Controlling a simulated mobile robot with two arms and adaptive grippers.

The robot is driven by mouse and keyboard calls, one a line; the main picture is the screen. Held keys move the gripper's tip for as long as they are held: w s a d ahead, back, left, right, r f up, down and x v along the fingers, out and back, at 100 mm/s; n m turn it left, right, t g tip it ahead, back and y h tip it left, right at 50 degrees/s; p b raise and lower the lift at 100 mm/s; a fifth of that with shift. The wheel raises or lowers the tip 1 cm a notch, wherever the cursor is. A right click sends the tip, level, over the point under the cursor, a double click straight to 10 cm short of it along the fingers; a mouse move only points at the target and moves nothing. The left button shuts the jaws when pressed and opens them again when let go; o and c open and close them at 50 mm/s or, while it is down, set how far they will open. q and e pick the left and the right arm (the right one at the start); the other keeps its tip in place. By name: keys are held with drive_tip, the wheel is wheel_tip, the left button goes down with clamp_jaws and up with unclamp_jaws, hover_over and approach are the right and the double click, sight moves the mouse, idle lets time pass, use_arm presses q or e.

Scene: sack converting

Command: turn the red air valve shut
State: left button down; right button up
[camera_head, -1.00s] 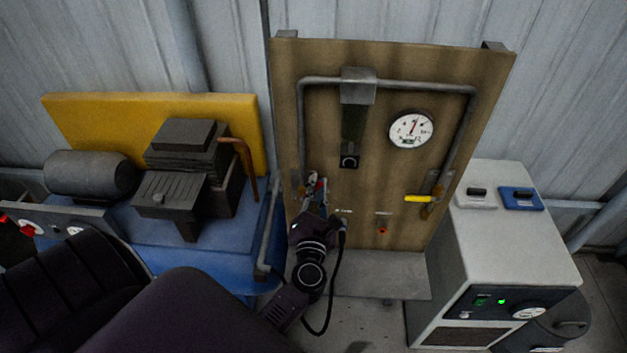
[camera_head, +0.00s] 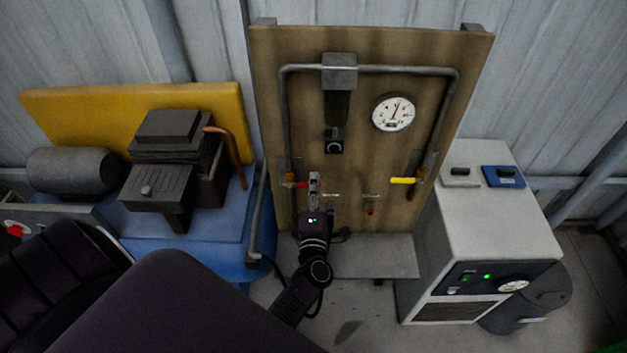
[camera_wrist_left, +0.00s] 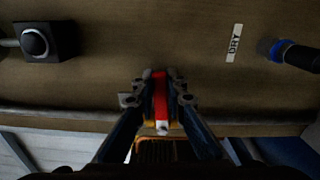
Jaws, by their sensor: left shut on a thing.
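The red air valve handle (camera_head: 302,184) is on the left pipe of the brown board (camera_head: 365,120). It points to the right from its brass body (camera_head: 289,178), across the upright pipe. My left gripper (camera_head: 314,178) is shut on the handle from the front, near its right end. In the left wrist view the red handle (camera_wrist_left: 160,98) lies between the two fingers of the left gripper (camera_wrist_left: 160,82), which hide its sides. Part of the brass body (camera_wrist_left: 158,150) shows below it. My right gripper is not in view.
A yellow-handled valve (camera_head: 403,181) sits on the right pipe. A round gauge (camera_head: 393,112) and a grey regulator unit (camera_head: 339,72) are above. A blue-bodied machine (camera_head: 200,225) stands left, a light grey cabinet (camera_head: 480,220) right. Open floor lies in front.

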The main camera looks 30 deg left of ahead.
use_arm(q)
drive_tip(key=shift+f+m, duration=0.45)
drive_tip(key=shift+m, duration=0.15)
drive_tip(key=c, duration=1.9)
unclamp_jaws()
drive_tip(key=shift+c, duration=0.2)
